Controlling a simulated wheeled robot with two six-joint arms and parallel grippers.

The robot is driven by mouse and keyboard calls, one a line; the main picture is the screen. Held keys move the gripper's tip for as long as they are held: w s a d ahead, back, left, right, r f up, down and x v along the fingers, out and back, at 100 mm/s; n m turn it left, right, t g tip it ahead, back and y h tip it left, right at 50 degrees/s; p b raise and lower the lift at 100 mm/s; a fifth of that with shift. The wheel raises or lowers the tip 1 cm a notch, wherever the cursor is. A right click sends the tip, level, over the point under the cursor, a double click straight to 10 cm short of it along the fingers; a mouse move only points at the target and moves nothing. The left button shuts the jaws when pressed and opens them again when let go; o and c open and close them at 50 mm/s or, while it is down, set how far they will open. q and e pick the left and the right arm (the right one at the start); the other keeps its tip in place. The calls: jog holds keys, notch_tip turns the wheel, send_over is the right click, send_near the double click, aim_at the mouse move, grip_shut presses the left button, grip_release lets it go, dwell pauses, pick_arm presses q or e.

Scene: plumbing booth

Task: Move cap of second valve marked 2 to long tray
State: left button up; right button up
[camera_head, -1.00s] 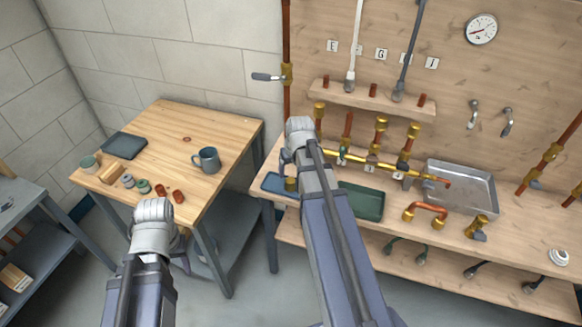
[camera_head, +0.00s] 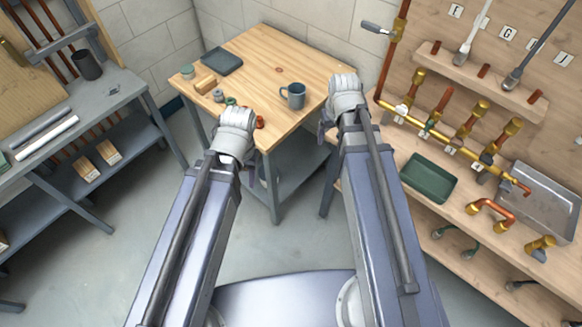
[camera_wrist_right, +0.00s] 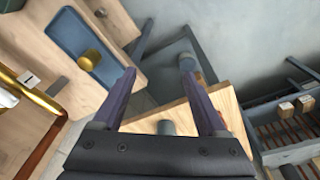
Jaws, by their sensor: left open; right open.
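A long blue tray (camera_wrist_right: 66,30) lies on the wooden bench in the right wrist view, with a brass cap (camera_wrist_right: 88,59) in it. In the head view my right arm hides that tray. The valve row (camera_head: 440,130) has several risers. The second riser from the left (camera_head: 444,98) shows a bare copper top, while its neighbours have brass tops. The number tags are too small to read. My right gripper (camera_wrist_right: 158,73) is open and empty, apart from the tray and cap. My left gripper (camera_head: 252,168) is open near the wooden table's front corner; its fingers are mostly hidden.
The wooden table (camera_head: 265,60) carries a mug (camera_head: 293,95), a dark folder (camera_head: 221,61) and small parts. A green tray (camera_head: 428,178) and a metal tray (camera_head: 540,190) are on the bench. A grey shelf bench (camera_head: 85,115) stands left. Floor between is clear.

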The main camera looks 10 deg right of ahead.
jog(key=s+a+n+g, duration=0.1)
jog(key=s+a, duration=0.4)
jog(key=a, duration=0.2)
jog(key=s+a+n+g+h, duration=0.1)
jog(key=s+a+n, duration=0.1)
jog(key=s+a, duration=0.3)
jog(key=a, duration=0.3)
jog(key=shift+s, duration=0.3)
